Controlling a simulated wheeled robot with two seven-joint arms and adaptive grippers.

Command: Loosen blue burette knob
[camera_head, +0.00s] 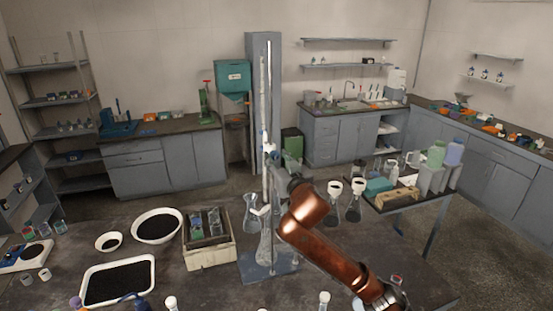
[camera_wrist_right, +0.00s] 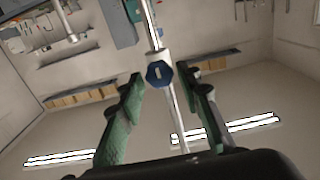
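The burette (camera_head: 263,95) stands upright as a thin clear tube along its stand, above a grey-blue base plate (camera_head: 262,269). Its blue knob (camera_wrist_right: 160,74) shows in the right wrist view as a faceted disc with a pale mark at its centre. My right gripper (camera_wrist_right: 162,76) is open, with one green finger on each side of the knob and a visible gap to both. How deep the knob sits between the fingers is unclear. In the head view the right gripper (camera_head: 276,158) is at the burette's valve and partly hides it. My left gripper is out of view.
A clear flask (camera_head: 251,212) stands left of the burette. Two flasks with funnels (camera_head: 334,188) stand to the right. A beige box (camera_head: 209,255), bowls (camera_head: 157,225) and a white tray (camera_head: 118,281) of dark grains fill the left of the table.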

